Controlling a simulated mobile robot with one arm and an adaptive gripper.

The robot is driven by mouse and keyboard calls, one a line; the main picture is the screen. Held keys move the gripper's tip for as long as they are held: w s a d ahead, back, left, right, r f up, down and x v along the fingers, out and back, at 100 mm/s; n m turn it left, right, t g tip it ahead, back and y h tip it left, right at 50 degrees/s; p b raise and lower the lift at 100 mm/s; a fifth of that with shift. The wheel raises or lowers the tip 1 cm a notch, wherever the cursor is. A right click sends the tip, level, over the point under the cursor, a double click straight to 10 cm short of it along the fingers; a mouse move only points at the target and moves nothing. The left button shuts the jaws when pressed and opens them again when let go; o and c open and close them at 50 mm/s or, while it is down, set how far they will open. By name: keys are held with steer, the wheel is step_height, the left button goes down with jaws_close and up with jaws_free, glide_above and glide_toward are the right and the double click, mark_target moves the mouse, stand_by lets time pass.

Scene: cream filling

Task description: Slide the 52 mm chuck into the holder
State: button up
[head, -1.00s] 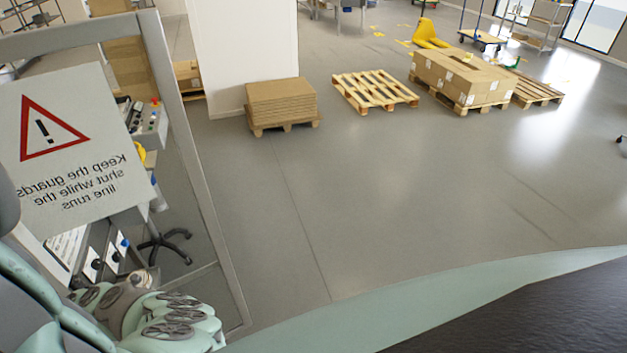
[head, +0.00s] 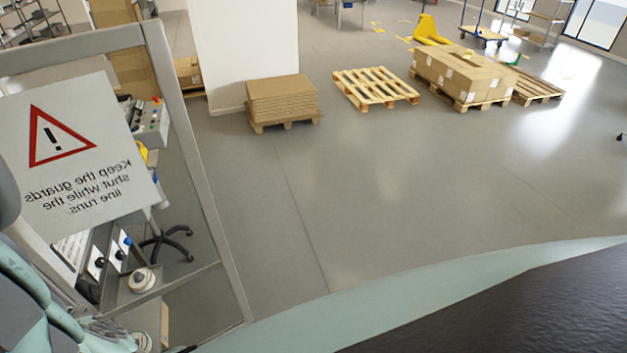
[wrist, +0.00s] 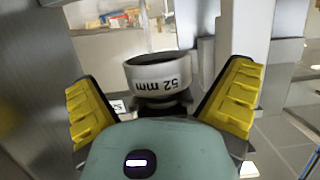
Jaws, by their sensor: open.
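The 52 mm chuck (wrist: 158,76) is a whitish ring with a dark hollow top and "52 mm" printed upside down on its side. In the wrist view it sits between the two yellow-padded fingers of my gripper (wrist: 160,84). The fingers are open, with a visible gap on both sides of the chuck. A dark part shows under the chuck; I cannot tell whether it belongs to the holder. My gripper's fingers do not show in the head view. The holder cannot be made out for certain in either view.
A framed guard with a warning sign (head: 80,150) stands at left in the head view. Behind it are a small round object (head: 142,280) on a grey ledge and a control box (head: 150,122). Cardboard (head: 283,98) and pallets (head: 374,88) stand far off on open floor.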

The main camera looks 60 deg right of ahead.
steer(key=shift+w, duration=0.1)
steer(key=c, duration=1.4)
steer(key=o, duration=0.7)
steer(key=c, duration=0.6)
steer(key=shift+r+p, duration=0.15)
steer(key=shift+p, duration=0.15)
steer(key=shift+s+d+p, duration=0.35)
steer(key=shift+s+d, duration=0.4)
steer(key=shift+d, duration=0.25)
steer(key=shift+s+d+p, duration=0.4)
steer(key=shift+s+d, duration=0.4)
steer(key=shift+d, duration=0.2)
steer(key=shift+s+d+p, duration=0.35)
steer(key=shift+s+d, duration=0.4)
steer(key=shift+d, duration=0.25)
steer(key=shift+c, duration=0.3)
